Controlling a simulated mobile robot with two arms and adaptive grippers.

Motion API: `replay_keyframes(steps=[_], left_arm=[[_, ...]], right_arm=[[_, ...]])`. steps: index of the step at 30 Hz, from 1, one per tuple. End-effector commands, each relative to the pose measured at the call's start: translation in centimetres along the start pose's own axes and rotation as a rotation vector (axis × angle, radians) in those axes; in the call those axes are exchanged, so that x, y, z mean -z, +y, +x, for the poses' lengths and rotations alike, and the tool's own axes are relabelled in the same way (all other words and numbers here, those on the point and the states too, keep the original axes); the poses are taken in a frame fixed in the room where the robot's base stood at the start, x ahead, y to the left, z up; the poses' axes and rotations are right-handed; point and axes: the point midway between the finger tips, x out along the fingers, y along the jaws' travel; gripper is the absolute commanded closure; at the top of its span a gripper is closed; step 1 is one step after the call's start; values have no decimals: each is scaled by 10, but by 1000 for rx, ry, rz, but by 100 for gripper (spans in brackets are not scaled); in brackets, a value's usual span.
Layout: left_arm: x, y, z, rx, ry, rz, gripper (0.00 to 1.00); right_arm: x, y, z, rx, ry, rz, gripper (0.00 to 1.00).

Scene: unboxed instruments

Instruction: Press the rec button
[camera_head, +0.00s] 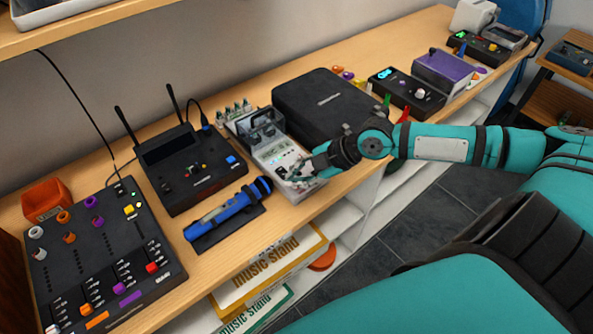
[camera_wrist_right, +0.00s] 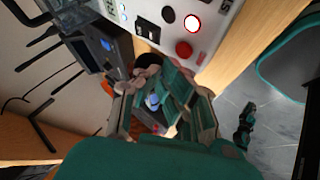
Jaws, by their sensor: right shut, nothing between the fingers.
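A white device (camera_head: 272,154) with a small display lies near the front edge of the shelf. In the right wrist view its white panel (camera_wrist_right: 214,22) shows a dark red round button (camera_wrist_right: 183,48), a glowing white button with a red rim (camera_wrist_right: 192,23) and a dark knob (camera_wrist_right: 168,15). I cannot read which is the rec button. My right gripper (camera_head: 303,173) is over the device's front end in the head view and hides part of it. Its fingers (camera_wrist_right: 165,98) are shut and empty, below the panel's edge in the wrist picture. Contact cannot be told.
A black pedal (camera_head: 408,92) and purple box (camera_head: 445,70) are farther right.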

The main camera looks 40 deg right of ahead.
Motion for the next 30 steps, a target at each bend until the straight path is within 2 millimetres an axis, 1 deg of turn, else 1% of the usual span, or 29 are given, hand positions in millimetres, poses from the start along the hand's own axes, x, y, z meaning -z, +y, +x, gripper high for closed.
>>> replay_keyframes(steps=[5,8,22,25,30], left_arm=[[0,0,1,0,0,0,100],[0,0,-2,0,0,0,100],[4,-1,-44,0,0,0,100],[4,-1,-47,0,0,0,100],[4,-1,-45,0,0,0,100]], right_arm=[[0,0,0,0,0,0,100],[1,2,-2,0,0,0,100],[24,24,-34,-1,0,0,100],[26,26,-36,0,0,0,100],[25,25,-34,0,0,0,100]])
